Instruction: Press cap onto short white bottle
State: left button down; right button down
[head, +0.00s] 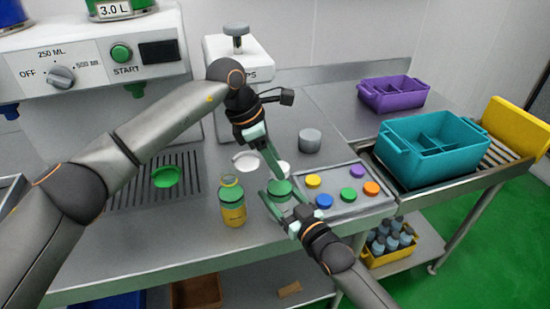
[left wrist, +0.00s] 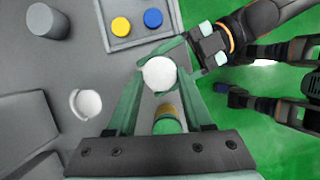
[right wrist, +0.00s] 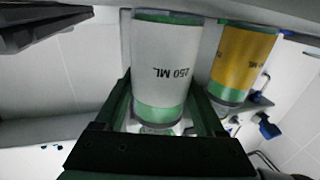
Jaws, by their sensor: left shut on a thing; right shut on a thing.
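The short white bottle (right wrist: 160,68), marked 250 ML with a green band, is between my right gripper's fingers (right wrist: 160,120) in the right wrist view, which shows it upside down. In the head view its green part (head: 279,188) shows at my right gripper (head: 280,199). My left gripper (head: 270,163) is shut on a white cap (left wrist: 159,73), seen from above between its fingertips. In the head view the cap (head: 283,169) is right over the bottle. I cannot tell whether they touch. The bottle's mouth is hidden.
A yellow-labelled bottle (head: 232,205) stands close to the left of my right gripper. A tray (head: 335,203) with several coloured caps lies to the right. A white dish (head: 246,161) and grey cylinder (head: 310,140) stand behind. Teal (head: 410,165) and purple (head: 372,100) crates are farther right.

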pick_arm(q)
jog(key=shift+f, duration=0.2)
jog(key=shift+c, duration=1.1)
grip_release()
jog(key=shift+r, duration=0.1)
jog(key=v, duration=1.1)
jog(key=shift+a+r, duration=0.2)
jog(key=shift+r, duration=0.2)
pick_arm(e)
grip_release()
